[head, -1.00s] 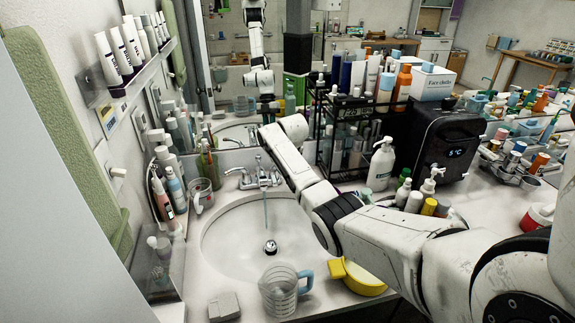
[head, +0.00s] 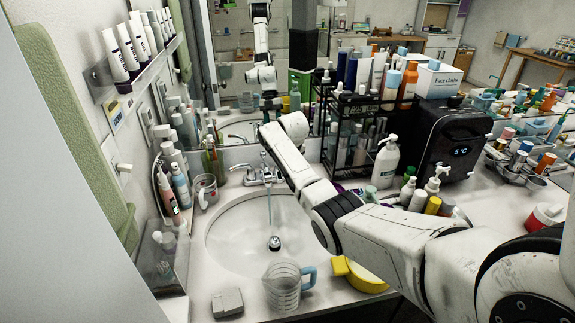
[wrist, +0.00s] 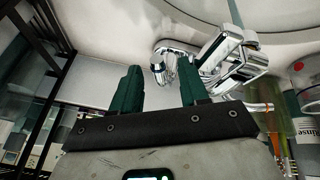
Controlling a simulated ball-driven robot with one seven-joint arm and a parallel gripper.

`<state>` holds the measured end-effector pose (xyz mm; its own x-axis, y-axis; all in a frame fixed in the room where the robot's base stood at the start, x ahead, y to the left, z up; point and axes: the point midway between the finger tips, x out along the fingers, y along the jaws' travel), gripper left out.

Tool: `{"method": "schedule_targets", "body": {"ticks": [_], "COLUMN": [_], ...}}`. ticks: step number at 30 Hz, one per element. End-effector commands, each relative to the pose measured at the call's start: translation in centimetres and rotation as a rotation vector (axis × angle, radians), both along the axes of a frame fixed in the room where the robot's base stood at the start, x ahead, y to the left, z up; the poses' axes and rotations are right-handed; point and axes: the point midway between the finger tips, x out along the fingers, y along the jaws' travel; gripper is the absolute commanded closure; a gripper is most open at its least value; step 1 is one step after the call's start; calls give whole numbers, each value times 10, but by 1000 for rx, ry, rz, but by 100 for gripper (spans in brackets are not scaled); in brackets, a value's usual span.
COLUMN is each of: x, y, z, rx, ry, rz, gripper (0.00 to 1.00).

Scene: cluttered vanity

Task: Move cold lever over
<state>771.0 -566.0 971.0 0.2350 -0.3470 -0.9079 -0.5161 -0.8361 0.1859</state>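The chrome faucet (head: 262,177) stands behind the white sink basin (head: 225,235), with a thin stream of water running from its spout. In the wrist view the faucet's chrome body (wrist: 232,60) lies to the right of my fingers. A smaller chrome lever end (wrist: 158,70) shows beyond and between the fingers. My gripper (wrist: 160,78) has its two dark green fingers apart, with nothing seen held. Whether they touch the lever, I cannot tell. In the head view my arm reaches over the right side of the basin, and my fingers cannot be made out.
A black wire rack (head: 340,135), white pump bottle (head: 385,162) and black cooler box (head: 445,145) crowd the right. A glass mug (head: 205,190) is left of the faucet.

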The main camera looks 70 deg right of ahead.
Motion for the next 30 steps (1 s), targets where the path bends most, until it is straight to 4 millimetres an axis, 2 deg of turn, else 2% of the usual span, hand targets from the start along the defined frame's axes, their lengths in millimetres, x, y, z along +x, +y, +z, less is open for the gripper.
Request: {"method": "schedule_targets", "body": {"ticks": [8, 12, 30], "x": [0, -2, -23], "y": [0, 3, 34], "z": [1, 8, 90], "rx": [-1, -1, -1], "ry": [-1, -2, -2], "rz": [0, 0, 0], "gripper": [55, 55, 55]}}
